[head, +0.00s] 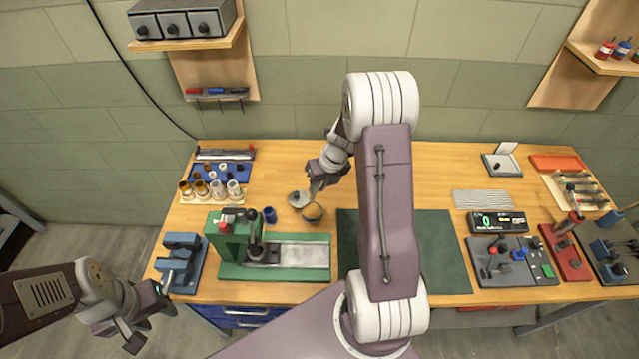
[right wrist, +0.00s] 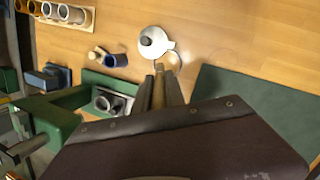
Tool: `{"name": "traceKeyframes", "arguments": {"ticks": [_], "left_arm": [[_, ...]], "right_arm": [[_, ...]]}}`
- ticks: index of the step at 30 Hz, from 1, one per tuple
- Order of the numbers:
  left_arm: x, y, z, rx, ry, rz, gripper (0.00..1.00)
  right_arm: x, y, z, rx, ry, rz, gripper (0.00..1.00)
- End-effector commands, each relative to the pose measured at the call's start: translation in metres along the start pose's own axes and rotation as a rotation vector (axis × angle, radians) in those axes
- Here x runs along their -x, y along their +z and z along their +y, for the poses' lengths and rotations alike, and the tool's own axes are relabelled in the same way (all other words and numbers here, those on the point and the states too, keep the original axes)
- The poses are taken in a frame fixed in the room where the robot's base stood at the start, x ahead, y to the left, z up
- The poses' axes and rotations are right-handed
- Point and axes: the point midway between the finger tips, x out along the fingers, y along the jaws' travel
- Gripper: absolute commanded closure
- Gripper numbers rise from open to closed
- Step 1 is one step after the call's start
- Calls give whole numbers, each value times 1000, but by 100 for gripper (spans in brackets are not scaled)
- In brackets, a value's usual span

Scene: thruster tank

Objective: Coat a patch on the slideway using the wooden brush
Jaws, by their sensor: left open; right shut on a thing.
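The slideway (head: 300,252) is the grey metal bed of the green machine at the front of the bench, left of centre. My right gripper (head: 316,187) is above the bench behind it, shut on the wooden brush. The brush handle (right wrist: 158,92) is a tan strip between the fingers in the right wrist view; its bristles cannot be made out. My left gripper (head: 145,320) is open and empty, left of the bench's front.
A blue cup (head: 269,215) stands behind the green machine. A blue vise (head: 181,262) is at the front left, with a rack of jars (head: 212,190) behind. A green mat (head: 440,250) lies right of the slideway. Bare wood lies behind it.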

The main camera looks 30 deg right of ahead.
Motion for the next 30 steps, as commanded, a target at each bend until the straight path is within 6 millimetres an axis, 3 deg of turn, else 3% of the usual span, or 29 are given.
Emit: {"name": "traceKeyframes", "arguments": {"ticks": [16, 30], "left_arm": [[-7, 0, 0, 0, 0, 1, 58], [-68, 7, -1, 0, 0, 0, 58]], "right_arm": [[-5, -1, -2, 1, 23, -33, 100], [-53, -13, -11, 3, 22, -34, 100]]}}
